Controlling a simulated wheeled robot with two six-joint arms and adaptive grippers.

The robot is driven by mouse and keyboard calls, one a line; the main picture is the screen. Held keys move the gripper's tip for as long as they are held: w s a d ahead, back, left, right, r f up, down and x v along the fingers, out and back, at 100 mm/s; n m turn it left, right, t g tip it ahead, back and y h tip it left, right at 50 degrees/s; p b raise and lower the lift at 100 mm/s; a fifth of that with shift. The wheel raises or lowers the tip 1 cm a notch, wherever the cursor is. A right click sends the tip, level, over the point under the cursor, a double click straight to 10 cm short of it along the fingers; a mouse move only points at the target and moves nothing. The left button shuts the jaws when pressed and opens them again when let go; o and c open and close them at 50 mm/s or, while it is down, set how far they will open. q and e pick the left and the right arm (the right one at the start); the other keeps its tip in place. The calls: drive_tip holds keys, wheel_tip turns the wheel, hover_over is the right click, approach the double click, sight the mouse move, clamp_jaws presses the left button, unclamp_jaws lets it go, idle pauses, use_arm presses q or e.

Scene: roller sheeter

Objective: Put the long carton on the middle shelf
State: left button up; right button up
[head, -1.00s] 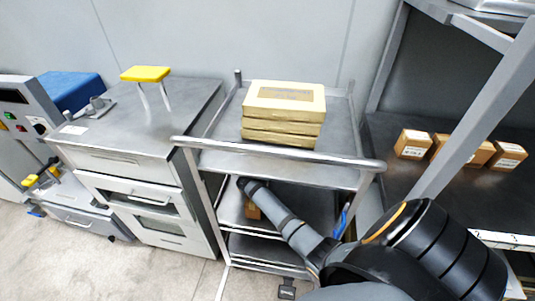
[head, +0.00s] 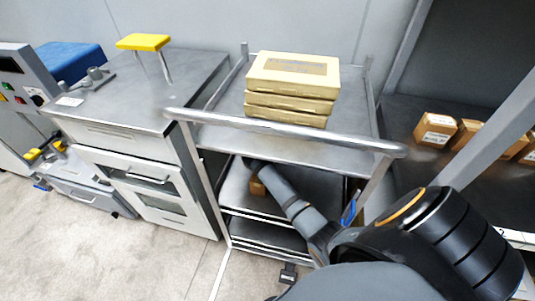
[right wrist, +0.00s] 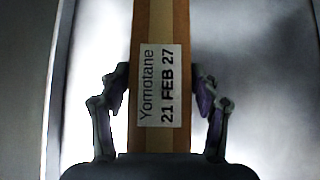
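The long carton, brown with a white label, shows upright in the right wrist view (right wrist: 146,160), running from the top edge down to the gripper's palm. In the head view only a small part of the carton (head: 258,187) shows at the middle shelf (head: 237,194) of the steel trolley, beside my right arm's end. My right gripper (right wrist: 160,85) has one finger on each side of the carton. Narrow gaps seem to show between the pads and the carton, so it looks open around it. In the head view the right gripper is mostly hidden under the trolley's top. My left gripper is not in view.
Several flat yellow boxes (head: 293,75) are stacked on the trolley's top, behind its front rail (head: 285,131). A steel cabinet (head: 185,90) stands at left. Small cartons (head: 435,130) sit on the rack at right. Floor is clear at lower left.

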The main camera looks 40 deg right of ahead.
drive_tip(key=shift+o, duration=0.9)
drive_tip(key=shift+r, duration=0.2)
drive_tip(key=p+v, duration=0.4)
drive_tip(key=p, duration=0.1)
drive_tip(key=shift+w+d+r, duration=0.15)
drive_tip(key=shift+w+r, duration=0.05)
drive_tip(key=shift+r, duration=0.15)
drive_tip(key=s+a+p, duration=0.2)
drive_tip(key=a, duration=0.1)
drive_tip(key=s+a+p, duration=0.3)
drive_tip(key=s+a+f+p, duration=0.1)
drive_tip(key=s+a+p, duration=0.1)
drive_tip(key=a, duration=0.1)
drive_tip(key=shift+s+f, duration=0.1)
drive_tip(key=shift+s, duration=0.25)
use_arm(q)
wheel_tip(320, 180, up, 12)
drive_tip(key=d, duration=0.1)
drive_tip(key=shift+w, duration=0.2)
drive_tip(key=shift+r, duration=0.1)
